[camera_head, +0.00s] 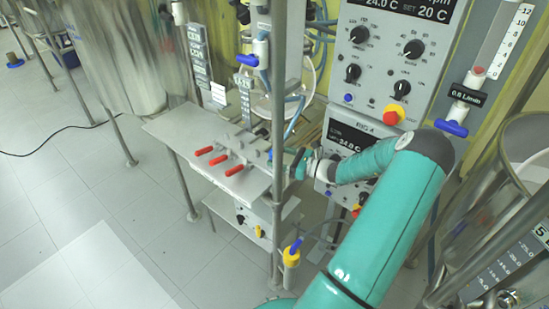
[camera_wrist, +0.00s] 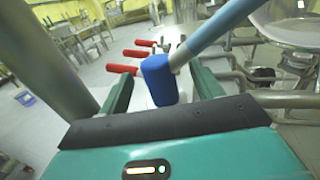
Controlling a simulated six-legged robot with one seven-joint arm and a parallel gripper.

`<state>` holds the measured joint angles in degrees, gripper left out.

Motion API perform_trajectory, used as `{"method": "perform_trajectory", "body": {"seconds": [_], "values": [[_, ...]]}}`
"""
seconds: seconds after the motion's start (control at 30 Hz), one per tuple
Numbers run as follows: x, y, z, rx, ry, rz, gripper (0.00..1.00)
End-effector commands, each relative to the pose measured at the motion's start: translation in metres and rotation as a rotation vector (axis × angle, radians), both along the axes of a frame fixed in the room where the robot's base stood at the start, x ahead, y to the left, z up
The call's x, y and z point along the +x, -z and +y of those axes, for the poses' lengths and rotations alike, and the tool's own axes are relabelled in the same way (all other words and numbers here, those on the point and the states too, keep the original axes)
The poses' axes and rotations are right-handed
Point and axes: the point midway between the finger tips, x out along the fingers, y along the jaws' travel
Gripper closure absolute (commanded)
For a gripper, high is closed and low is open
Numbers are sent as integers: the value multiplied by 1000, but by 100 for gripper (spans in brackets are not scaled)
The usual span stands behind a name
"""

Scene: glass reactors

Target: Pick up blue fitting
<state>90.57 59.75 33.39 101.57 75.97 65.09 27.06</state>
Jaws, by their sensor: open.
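The blue fitting (camera_wrist: 158,82) is a short blue cylinder on the end of a light blue hose (camera_wrist: 215,28) in the wrist view. It sits between the two green fingers of my gripper (camera_wrist: 161,74), nearer the left finger at its top. The fingers are apart, with a visible gap on the right of the fitting; contact on the left is not clear. In the head view my gripper (camera_head: 303,164) is small, beside a vertical metal post, and the fitting cannot be clearly told apart there.
A metal shelf (camera_head: 180,128) carries a valve block with red handles (camera_head: 218,160), also seen beyond my fingers (camera_wrist: 122,69). A vertical post (camera_head: 279,120) stands close to my gripper. Control panels (camera_head: 390,50) rise behind my arm. Open floor lies at the left.

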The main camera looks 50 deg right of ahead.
Motion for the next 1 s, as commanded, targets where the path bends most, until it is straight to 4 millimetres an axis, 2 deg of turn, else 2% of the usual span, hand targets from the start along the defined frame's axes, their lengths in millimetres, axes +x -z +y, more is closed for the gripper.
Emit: {"method": "perform_trajectory", "body": {"seconds": [0.1, 0.2, 0.47, 0.73, 0.8, 1.0], "values": [[21, 0, 5, 0, -3, -1, 35], [33, 0, 10, 0, -3, -1, 35], [37, 0, 10, -1, -2, 1, 35], [37, 0, 10, -1, -2, 1, 88], [37, -1, 10, -2, -2, 0, 95], [37, -1, 10, -3, -2, 0, 95]]}}
